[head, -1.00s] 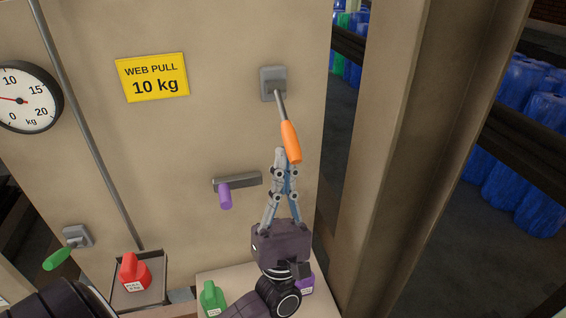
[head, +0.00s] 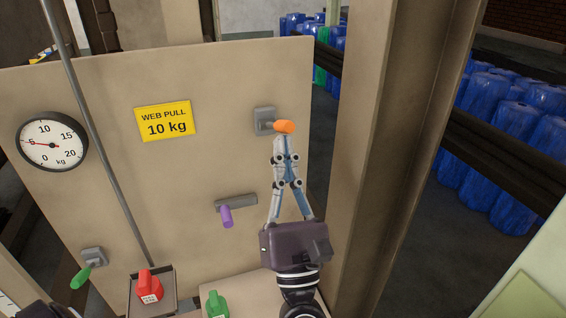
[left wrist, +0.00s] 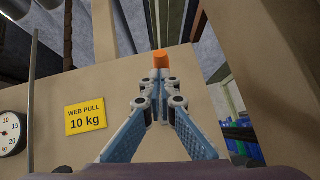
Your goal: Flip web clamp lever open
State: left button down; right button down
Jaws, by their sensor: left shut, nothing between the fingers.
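An orange-handled lever (head: 284,127) is mounted on a grey square bracket (head: 264,120) on the beige panel. Its handle sticks out from the panel, foreshortened and pointing slightly right. My left gripper (head: 284,142) is shut and empty, with its fingertips directly under the orange handle, touching it or very close. In the left wrist view the orange handle end (left wrist: 160,59) shows just beyond the closed fingertips (left wrist: 159,74). No label marks which lever is the web clamp.
A purple handle (head: 227,216) on a grey bar and a green lever (head: 82,277) are on the panel too. A dial gauge (head: 52,142) and yellow "WEB PULL 10 kg" sign (head: 165,120) are left. Red (head: 149,288) and green (head: 217,304) weights stand below. A post (head: 365,150) rises right.

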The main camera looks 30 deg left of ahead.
aim_at(283, 133)
pick_arm(q)
jog(key=r, duration=0.2)
jog(key=shift+w+a+r+p, duration=0.2)
jog(key=shift+r+p, duration=0.1)
jog(key=shift+r, duration=0.15)
pick_arm(e)
jog(key=shift+s+r, duration=0.35)
jog(key=shift+s, duration=0.3)
pick_arm(q)
jog(key=shift+s+r, duration=0.1)
jog(key=shift+r, duration=0.1)
jog(key=shift+f, duration=0.1)
